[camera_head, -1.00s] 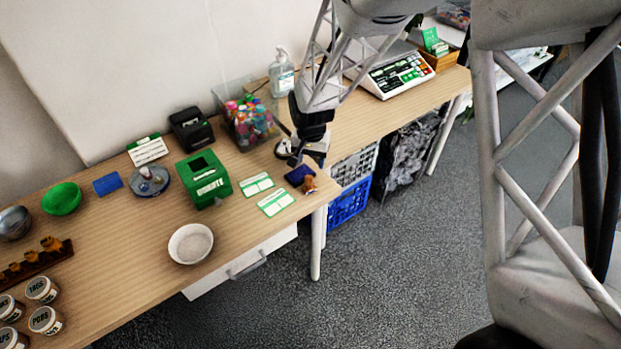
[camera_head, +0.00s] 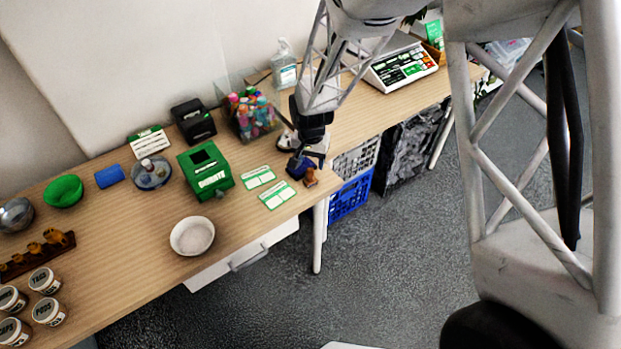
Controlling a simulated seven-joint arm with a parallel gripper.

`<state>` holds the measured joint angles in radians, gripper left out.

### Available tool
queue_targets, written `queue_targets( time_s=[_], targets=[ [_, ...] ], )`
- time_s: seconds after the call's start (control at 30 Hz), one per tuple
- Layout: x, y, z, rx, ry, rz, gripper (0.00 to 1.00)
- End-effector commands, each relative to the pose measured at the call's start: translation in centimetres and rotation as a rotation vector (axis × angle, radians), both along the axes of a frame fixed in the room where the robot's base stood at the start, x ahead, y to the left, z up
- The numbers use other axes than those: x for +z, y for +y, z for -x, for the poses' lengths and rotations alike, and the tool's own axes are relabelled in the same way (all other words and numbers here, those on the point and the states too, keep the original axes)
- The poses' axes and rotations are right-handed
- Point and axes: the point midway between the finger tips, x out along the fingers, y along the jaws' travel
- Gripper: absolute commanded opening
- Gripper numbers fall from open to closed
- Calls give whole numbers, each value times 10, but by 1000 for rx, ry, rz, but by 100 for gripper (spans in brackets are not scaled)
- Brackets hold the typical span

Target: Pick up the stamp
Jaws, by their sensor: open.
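A small brown stamp (camera_head: 310,178) stands near the right front edge of the wooden table, beside a dark blue ink pad (camera_head: 299,170). My gripper (camera_head: 296,160) is open and points down just above and behind the ink pad, a little up and left of the stamp. It overlaps the pad's back edge in the picture; I cannot tell its exact height. The jaws are small and dark here, and nothing shows between them.
Green-and-white cards (camera_head: 277,193) lie left of the stamp. A green donation box (camera_head: 206,171), a clear bin of bottles (camera_head: 252,116) and a white bowl (camera_head: 192,236) stand further left. A scale (camera_head: 400,66) stands at the back right. Table front is mostly clear.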

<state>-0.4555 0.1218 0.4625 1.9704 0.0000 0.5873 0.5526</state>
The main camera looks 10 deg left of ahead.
Motion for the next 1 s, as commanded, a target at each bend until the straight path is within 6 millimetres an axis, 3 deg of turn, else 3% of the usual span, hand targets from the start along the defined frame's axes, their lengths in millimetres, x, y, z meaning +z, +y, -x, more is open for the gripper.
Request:
queue_targets(
  time_s=[0.27,0.73,1.0],
  targets=[
    [-2,0,0,0,0,0,56],
    [-44,1,1,0,0,0,56],
    [-52,1,1,0,-1,0,56]
  ],
)
